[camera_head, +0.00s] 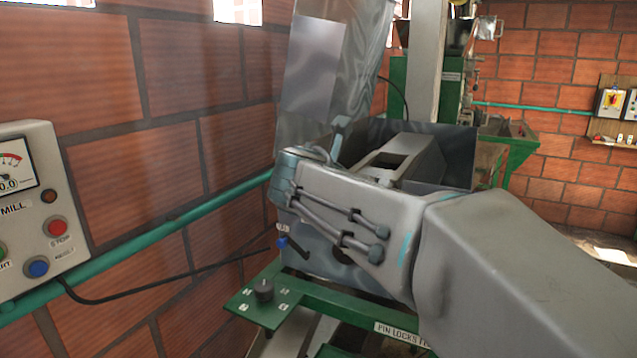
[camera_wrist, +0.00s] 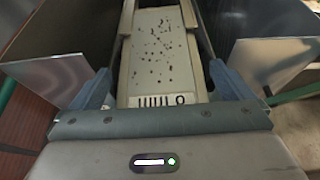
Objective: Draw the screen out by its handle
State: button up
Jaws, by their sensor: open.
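The screen (camera_wrist: 158,50) is a pale flat panel with scattered dark specks or holes, set between two side rails in the wrist view. A pale strip with dark marks (camera_wrist: 165,100) crosses its near end; I cannot tell whether this is the handle or a label. My gripper (camera_wrist: 161,72) is open, with one blue-grey finger on each side of the screen's near end and nothing held. Contact cannot be made out. In the head view my gripper (camera_head: 328,142) is at the metal bin (camera_head: 455,150), and my arm hides much of the machine front.
A brick wall with a green pipe (camera_head: 200,212) runs along the left. A control panel (camera_head: 32,205) hangs there. A green frame with a black knob (camera_head: 263,290) stands below my gripper. A tall metal chute (camera_head: 325,65) rises behind.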

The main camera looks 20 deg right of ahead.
jog(key=shift+x, duration=1.65)
jog(key=c, duration=1)
jog(key=shift+o, duration=0.2)
jog(key=s+a, duration=0.8)
jog(key=shift+s+a, duration=0.3)
